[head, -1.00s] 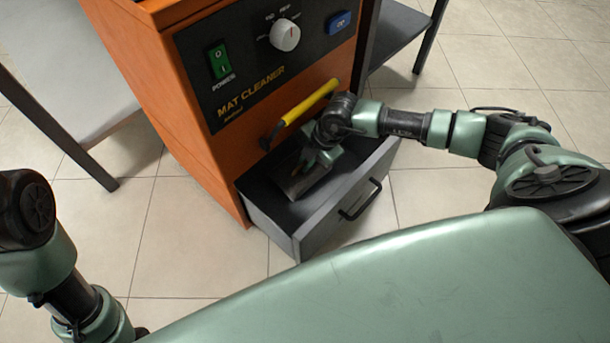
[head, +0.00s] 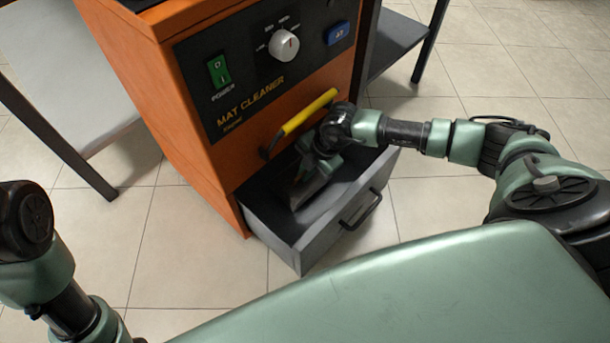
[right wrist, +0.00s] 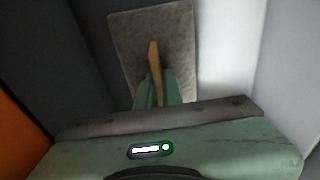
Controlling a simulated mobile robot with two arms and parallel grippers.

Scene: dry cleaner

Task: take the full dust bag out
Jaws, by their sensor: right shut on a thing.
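The full dust bag (right wrist: 185,45) is a grey, textured slab with a tan strip standing up from it. In the head view the bag (head: 308,192) is a narrow grey shape, tilted, within the open drawer (head: 345,228) of the orange mat cleaner. My right gripper (head: 308,170) reaches down into the drawer, partly hidden by its own wrist. In the right wrist view its green fingers (right wrist: 156,88) are shut on the bag at the tan strip. My left arm shows at the lower left of the head view, but its fingers are out of frame.
The mat cleaner (head: 170,90) has a yellow handle (head: 308,112) just above the drawer. The drawer's front carries a dark pull (head: 362,210). A grey table (head: 60,70) stands at left and a dark shelf (head: 400,45) behind at right. The tiled floor around the drawer is clear.

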